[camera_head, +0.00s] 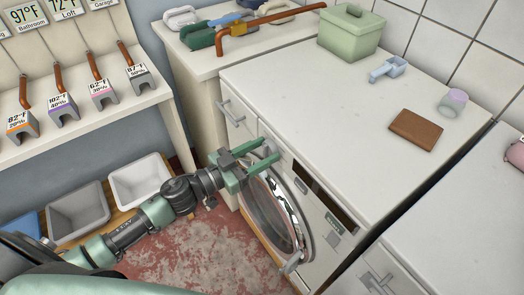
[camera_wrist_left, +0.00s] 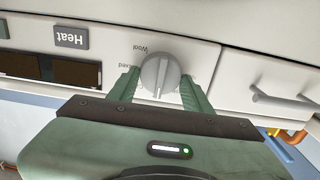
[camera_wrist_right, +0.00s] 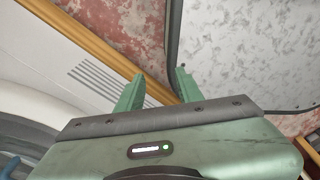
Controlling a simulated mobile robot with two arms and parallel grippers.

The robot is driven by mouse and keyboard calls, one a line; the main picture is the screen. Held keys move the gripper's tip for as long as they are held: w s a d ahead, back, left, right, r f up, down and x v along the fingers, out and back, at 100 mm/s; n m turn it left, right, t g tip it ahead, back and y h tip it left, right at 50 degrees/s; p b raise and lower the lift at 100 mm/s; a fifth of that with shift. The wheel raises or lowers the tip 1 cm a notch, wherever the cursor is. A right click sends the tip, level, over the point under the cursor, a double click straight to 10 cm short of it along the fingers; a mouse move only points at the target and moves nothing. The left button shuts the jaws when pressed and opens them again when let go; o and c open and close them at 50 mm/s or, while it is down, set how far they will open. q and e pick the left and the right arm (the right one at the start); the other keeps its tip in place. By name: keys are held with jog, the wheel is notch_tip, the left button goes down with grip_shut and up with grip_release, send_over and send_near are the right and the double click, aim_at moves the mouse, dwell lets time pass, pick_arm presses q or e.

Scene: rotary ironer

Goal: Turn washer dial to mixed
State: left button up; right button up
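The washer (camera_head: 300,215) is a white front-loader with a round glass door, below the counter in the head view. Its dial (camera_wrist_left: 160,74) is a round grey knob with a raised ridge, in the left wrist view. Labels beside it read "Wool" and, partly hidden, what looks like "Mixed". My left gripper (camera_wrist_left: 160,85) is open, with one green finger on each side of the dial; I cannot tell whether they touch it. It also shows at the washer front in the head view (camera_head: 270,155). My right gripper (camera_wrist_right: 155,80) is open and empty, seen only in its wrist view.
On the counter are a green box (camera_head: 350,35), a blue scoop (camera_head: 388,69) and a brown wallet (camera_head: 416,130).

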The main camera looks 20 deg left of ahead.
pick_arm(q)
jog(key=c, duration=0.5)
jog(key=m, duration=0.3)
jog(key=shift+p, duration=0.35)
jog(key=m, duration=0.4)
jog(key=shift+s+d+m, duration=0.1)
jog(key=shift+m, duration=0.2)
jog(key=m, duration=0.4)
jog(key=shift+f+m, duration=0.2)
jog(key=shift+m, duration=0.1)
jog(key=m, duration=0.2)
jog(key=m+b, duration=0.1)
jog(key=m, duration=0.2)
jog(key=shift+s+d+f+m, duration=0.1)
jog(key=shift+f+m, duration=0.05)
jog(key=shift+m, duration=0.15)
